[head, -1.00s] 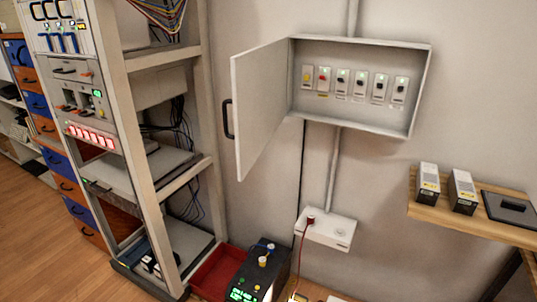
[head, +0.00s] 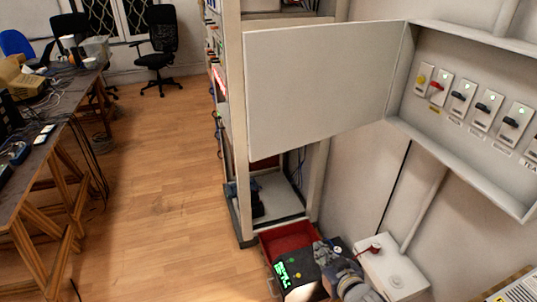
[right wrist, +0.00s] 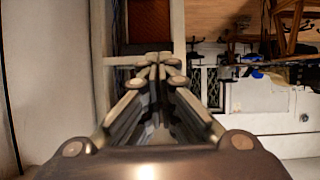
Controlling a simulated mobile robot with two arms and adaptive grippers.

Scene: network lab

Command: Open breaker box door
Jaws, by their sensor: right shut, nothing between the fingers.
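The breaker box (head: 455,158) hangs on the wall at the right of the head view, open, with its row of switches showing. Its white door (head: 320,90) stands swung out to the left on its hinge side, with a broad flat face towards me. The door's handle does not show. My right gripper (head: 323,248) is low in the head view, below the door and apart from it. In the right wrist view the fingers (right wrist: 158,66) are shut together with nothing between them. My left gripper is not in view.
A rack (head: 233,130) stands behind the door. Below are a red bin (head: 287,240), a black device with a green display (head: 287,271) and a white wall box (head: 393,272). Wooden floor (head: 165,190) is clear at left, beside a cluttered table (head: 45,130).

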